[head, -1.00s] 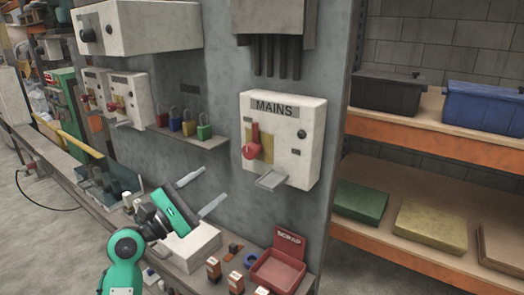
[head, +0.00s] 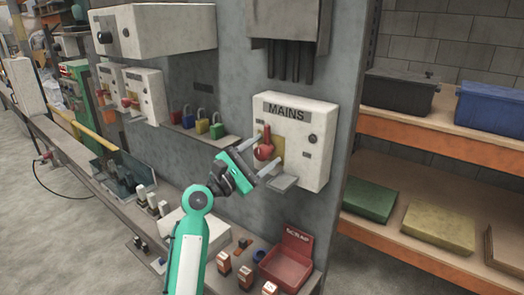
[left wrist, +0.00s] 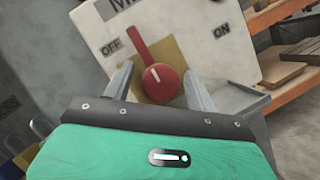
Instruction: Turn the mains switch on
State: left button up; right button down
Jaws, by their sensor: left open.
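The white mains switch box (head: 309,130) is mounted on the grey panel, with a "MAINS" label at its top. Its red rotary handle (head: 264,147) sits on a yellow plate. In the left wrist view the red handle (left wrist: 158,82) has its lever tilted up and left, toward the "OFF" label (left wrist: 111,46); the "ON" label (left wrist: 221,31) is to the right. My left gripper (head: 256,154) is open at the handle. Its fingers lie on either side of the round hub in the wrist view; contact cannot be told. My right gripper is in no view.
A grey hasp shelf (head: 283,182) juts out below the handle. Coloured padlocks (head: 202,125) stand on a ledge to the left. A red bin (head: 288,262) and small parts lie on the bench below. Shelving (head: 420,139) stands at the right.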

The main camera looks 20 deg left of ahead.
pick_arm(q)
jog(key=c, duration=1)
